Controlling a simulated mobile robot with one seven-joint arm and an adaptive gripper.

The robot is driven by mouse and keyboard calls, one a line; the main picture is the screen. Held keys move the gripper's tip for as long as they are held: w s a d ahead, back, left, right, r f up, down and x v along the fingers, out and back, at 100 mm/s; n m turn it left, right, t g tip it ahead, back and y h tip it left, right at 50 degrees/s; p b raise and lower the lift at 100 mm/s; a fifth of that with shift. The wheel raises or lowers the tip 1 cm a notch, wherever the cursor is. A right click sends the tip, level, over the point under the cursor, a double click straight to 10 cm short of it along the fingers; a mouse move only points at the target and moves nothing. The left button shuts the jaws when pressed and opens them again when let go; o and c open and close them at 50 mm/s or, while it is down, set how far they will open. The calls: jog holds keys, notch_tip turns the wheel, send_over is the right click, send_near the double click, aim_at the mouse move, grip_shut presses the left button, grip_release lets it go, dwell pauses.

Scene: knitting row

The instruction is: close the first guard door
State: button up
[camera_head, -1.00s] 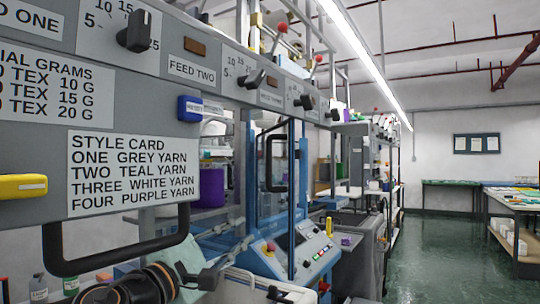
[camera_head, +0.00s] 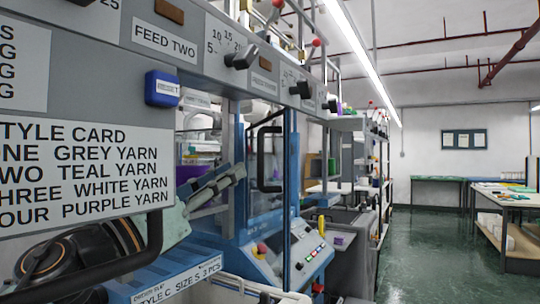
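A clear guard door with a blue frame (camera_head: 290,170) stands upright on the knitting machine, right of centre. A tall black handle (camera_head: 262,158) shows at it. I cannot tell from this angle whether it is fully closed, or whether it is the first door. Another large black handle (camera_head: 153,232) hangs below the grey panel at the lower left, close to me. My gripper (camera_head: 237,173) has grey fingers pointing up and right, left of the blue-framed door. They appear apart from its handle. The fingers overlap, so their opening is unclear. My black and orange arm is partly hidden behind the near handle.
A blue control console (camera_head: 290,255) stands below the door. Green floor (camera_head: 420,250) is clear at right, before a table (camera_head: 507,205).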

aim_at(261, 181)
jog(key=x, duration=0.9)
jog(key=shift+w+d+r, duration=0.15)
jog(key=shift+w+d, duration=0.05)
jog(key=shift+w, duration=0.05)
grip_shut()
